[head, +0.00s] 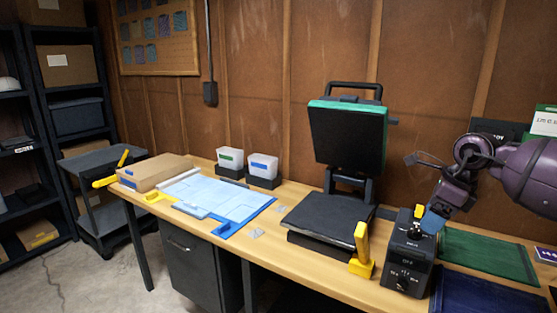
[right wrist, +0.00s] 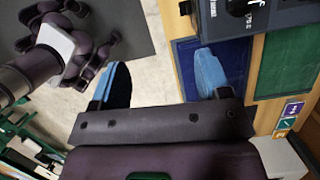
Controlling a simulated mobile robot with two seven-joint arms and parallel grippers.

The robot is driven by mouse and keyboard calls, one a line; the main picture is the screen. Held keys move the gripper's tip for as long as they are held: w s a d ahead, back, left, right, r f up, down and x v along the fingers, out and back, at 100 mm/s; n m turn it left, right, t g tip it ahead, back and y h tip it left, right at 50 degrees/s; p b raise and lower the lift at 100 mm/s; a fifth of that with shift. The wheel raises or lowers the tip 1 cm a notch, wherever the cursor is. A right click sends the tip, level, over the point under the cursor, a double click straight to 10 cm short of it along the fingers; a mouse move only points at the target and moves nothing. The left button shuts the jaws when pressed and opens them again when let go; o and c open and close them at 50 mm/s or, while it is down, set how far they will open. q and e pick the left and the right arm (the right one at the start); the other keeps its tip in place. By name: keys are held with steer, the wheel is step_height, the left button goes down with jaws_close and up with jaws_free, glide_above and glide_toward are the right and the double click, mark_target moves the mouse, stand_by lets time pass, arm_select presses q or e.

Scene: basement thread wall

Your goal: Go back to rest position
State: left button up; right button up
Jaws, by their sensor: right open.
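My right gripper (head: 430,219) reaches in from the right in the head view, with its blue fingertips pointing down just above and behind the dark control box (head: 408,255). In the right wrist view my right gripper (right wrist: 162,72) has its two blue fingers wide apart, with nothing between them. One finger shows over the dark blue mat and the other over the pale floor. My left gripper does not show in the head view. Purple parts of my own body show at the left of the right wrist view.
A heat press (head: 347,135) stands raised on the wooden bench. Green (head: 485,254) and dark blue (head: 470,292) mats lie right of the control box. Two white bins (head: 263,166), a light blue sheet (head: 222,192) and a cardboard box (head: 155,171) are further left. Floor shows at left.

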steer(key=a+r+m+t+y, duration=0.35)
steer(key=a+y, duration=0.35)
steer(key=a, duration=0.3)
steer(key=a+r+m+t+y, duration=0.2)
steer(key=a+r+m+y, duration=0.2)
steer(key=a+y, duration=0.4)
steer(key=s+d+f+m+t+h, duration=0.2)
steer(key=s+f+m+t+h, duration=0.15)
steer(key=f+m, duration=0.6)
steer(key=s+d+f+m+t+h, duration=0.25)
steer(key=f+m+h, duration=0.25)
steer(key=f+m, duration=0.45)
steer(key=s+d+f+m+t+h, duration=0.25)
steer(key=f+m+h, duration=0.35)
steer(key=m, duration=0.6)
steer(key=s+d+f+m+g+h, duration=0.1)
steer(key=s+d+f+m+g, duration=0.1)
steer(key=s+f, duration=0.7)
steer(key=s+d+f+m+g+h, duration=0.2)
steer(key=s+f+m, duration=0.3)
steer(key=s+f, duration=0.5)
steer(key=s+d+g, duration=0.1)
steer(key=s, duration=0.5)
steer(key=shift+f, duration=0.15)
